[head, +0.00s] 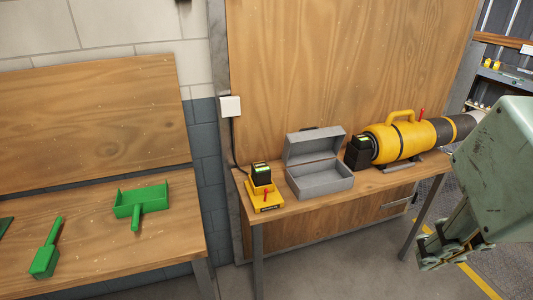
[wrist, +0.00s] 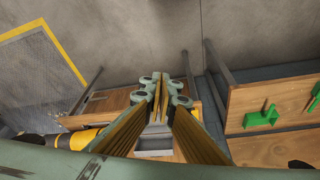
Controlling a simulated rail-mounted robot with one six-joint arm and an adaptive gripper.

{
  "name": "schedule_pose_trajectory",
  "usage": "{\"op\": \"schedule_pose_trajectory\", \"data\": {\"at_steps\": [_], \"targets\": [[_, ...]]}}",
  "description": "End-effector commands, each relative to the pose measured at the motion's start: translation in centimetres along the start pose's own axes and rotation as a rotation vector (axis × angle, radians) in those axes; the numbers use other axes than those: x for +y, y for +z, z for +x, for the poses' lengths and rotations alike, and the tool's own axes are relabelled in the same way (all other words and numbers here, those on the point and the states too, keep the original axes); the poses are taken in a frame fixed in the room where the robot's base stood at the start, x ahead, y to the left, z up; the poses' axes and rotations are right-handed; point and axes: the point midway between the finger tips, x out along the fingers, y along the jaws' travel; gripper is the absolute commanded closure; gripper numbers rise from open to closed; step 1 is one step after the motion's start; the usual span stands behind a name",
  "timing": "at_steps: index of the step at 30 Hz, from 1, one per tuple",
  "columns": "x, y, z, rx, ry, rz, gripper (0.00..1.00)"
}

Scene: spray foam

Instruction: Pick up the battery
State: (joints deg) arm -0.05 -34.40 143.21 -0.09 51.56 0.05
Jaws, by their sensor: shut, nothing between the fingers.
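A black battery (head: 261,173) with a lit greenish top sits upright on a yellow charger (head: 266,196) at the left end of the narrow wooden table (head: 300,208). A similar black block (head: 357,152) is at the rear end of the yellow spray tool (head: 396,142). My gripper (head: 432,252) is at the right of the head view, in front of the table's right end and well apart from the battery. In the wrist view its fingers (wrist: 161,88) are together and empty. The battery cannot be made out in the wrist view.
An open grey metal box (head: 320,180) stands between charger and spray tool; it also shows behind my fingers in the wrist view (wrist: 154,144). A white wall socket (head: 230,106) feeds a cable.

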Motion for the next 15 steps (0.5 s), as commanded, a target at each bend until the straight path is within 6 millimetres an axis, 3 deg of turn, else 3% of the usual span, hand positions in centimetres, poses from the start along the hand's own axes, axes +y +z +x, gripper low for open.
{"op": "schedule_pose_trajectory", "data": {"at_steps": [5,15], "targets": [[0.00,0.00,0.00,0.000,0.000,0.000,0.99],[0.00,0.00,0.00,0.000,0.000,0.000,0.68]]}}
